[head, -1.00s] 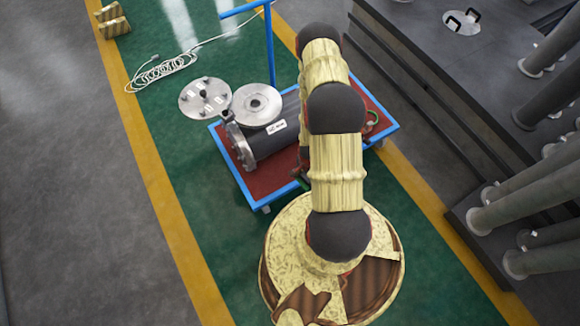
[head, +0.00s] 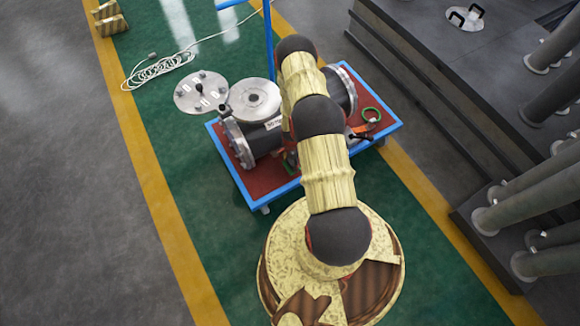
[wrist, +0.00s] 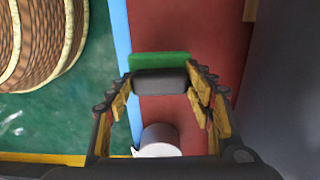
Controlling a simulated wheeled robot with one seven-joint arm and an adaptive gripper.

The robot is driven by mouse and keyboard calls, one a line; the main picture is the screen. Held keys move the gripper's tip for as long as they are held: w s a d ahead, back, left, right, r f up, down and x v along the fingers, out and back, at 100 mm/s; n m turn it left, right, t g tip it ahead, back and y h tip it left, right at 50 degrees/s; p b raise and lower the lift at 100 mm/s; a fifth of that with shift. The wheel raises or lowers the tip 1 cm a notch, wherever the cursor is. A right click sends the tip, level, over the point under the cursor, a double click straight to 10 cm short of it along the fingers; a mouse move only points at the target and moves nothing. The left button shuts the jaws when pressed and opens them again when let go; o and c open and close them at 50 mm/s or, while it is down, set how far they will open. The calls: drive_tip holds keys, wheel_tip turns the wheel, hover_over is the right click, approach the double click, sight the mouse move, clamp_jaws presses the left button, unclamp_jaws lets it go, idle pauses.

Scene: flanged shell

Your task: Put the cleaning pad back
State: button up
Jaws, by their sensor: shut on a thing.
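In the wrist view, my gripper (wrist: 162,84) is shut on the cleaning pad, a dark block with a green face (wrist: 160,60). The pad is held over the red deck of the cart, close to its blue edge. I cannot tell whether it touches the deck. In the head view, my arm covers most of the gripper area, and the pad cannot be made out clearly. The flanged shell (head: 262,138), a dark cylinder with steel flanges, lies on the cart (head: 397,124); its dark side also fills the right of the wrist view (wrist: 285,80).
A grey-white cylindrical item (wrist: 158,141) is on the red deck below the gripper. A round flange plate (head: 201,92) with studs stands left of the shell. A coiled white cable (head: 160,70) lies on the floor.

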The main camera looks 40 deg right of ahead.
sight(290, 164)
drive_tip(key=shift+w+f, duration=0.3)
drive_tip(key=shift+f, duration=0.15)
drive_tip(key=shift+w+d+f+b, duration=0.15)
drive_tip(key=shift+f+b, duration=0.3)
drive_tip(key=shift+f, duration=0.4)
drive_tip(key=shift+w+a+f+b, duration=0.1)
drive_tip(key=shift+f+b, duration=0.3)
drive_tip(key=shift+f, duration=0.45)
drive_tip(key=shift+f, duration=0.1)
drive_tip(key=shift+f, duration=0.1)
drive_tip(key=o, duration=1.1)
wheel_tip(290, 164, up, 12)
drive_tip(key=p, duration=0.4)
drive_tip(key=shift+r, duration=0.2)
